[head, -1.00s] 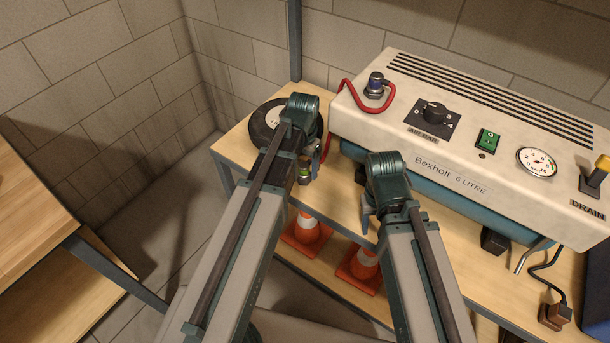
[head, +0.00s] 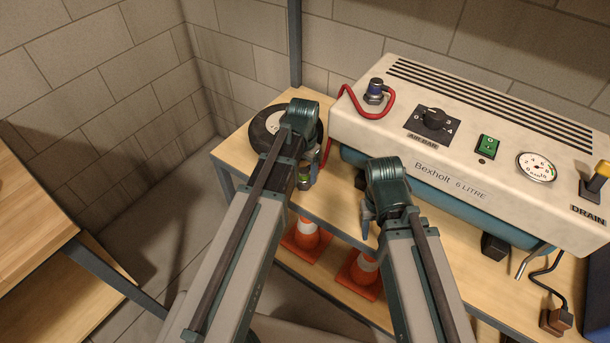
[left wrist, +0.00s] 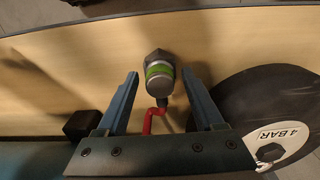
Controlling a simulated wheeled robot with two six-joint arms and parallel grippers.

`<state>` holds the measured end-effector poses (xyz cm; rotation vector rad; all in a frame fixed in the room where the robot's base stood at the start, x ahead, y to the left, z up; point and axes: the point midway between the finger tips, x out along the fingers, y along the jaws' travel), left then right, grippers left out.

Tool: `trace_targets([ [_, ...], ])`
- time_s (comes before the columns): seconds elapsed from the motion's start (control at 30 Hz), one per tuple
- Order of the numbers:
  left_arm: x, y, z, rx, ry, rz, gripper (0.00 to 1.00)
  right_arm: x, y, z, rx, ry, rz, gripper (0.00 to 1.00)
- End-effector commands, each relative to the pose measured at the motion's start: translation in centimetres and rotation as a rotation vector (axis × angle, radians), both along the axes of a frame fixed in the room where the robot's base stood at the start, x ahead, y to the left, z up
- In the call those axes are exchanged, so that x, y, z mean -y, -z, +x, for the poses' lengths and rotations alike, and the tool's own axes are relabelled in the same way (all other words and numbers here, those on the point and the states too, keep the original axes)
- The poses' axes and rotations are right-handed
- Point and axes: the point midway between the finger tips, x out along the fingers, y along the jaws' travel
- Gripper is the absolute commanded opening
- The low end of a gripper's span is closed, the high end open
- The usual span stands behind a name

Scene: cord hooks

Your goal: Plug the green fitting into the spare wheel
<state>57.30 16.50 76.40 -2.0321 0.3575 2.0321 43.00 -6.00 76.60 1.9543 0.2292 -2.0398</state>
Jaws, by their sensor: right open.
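The green fitting (left wrist: 158,72), a grey metal piece with a green band, stands on the wooden shelf between the fingers of my left gripper (left wrist: 162,85). Clear gaps show on both sides of it, so the gripper is open and empty. Red hose shows just behind the fitting. In the head view the green band (head: 303,179) shows beside my left gripper, mostly hidden by the arm. The spare wheel (left wrist: 240,110), a black tyre with a white "4 BAR" hub, lies flat beside the gripper. My right gripper (head: 368,216) is open and empty in front of the compressor.
The white compressor (head: 470,130) fills the back right, with a red hose (head: 362,114) looping from its outlet. Orange cones (head: 304,240) stand on the lower shelf. A dark upright post (head: 294,45) rises behind the wheel. A wooden bench (head: 30,200) is at the left.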

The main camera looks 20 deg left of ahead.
Motion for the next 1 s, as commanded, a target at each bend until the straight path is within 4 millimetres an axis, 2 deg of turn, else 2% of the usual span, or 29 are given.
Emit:
trace_targets([
  [0.03, 0.00, 0.00, 0.00, 0.000, 0.000, 0.000, 0.58, 0.00, 0.00, 0.00, 0.000, 0.000, 0.000, 0.50],
  [0.3, 0.00, 0.00, 0.00, 0.000, 0.000, 0.000, 0.09, 0.00, 0.00, 0.00, 0.000, 0.000, 0.000, 0.50],
  [0.37, 0.00, 0.00, 0.00, 0.000, 0.000, 0.000, 0.00, 0.00, 0.00, 0.00, 0.000, 0.000, 0.000, 0.50],
  [0.73, -0.01, -0.06, 0.01, 0.000, 0.000, 0.000, 0.00, 0.00, -0.06, 0.00, 0.000, 0.000, 0.000, 0.50],
  [1.0, -0.01, -0.93, 0.01, 0.000, 0.000, 0.000, 0.00, 0.00, -0.93, 0.00, 0.000, 0.000, 0.000, 0.50],
])
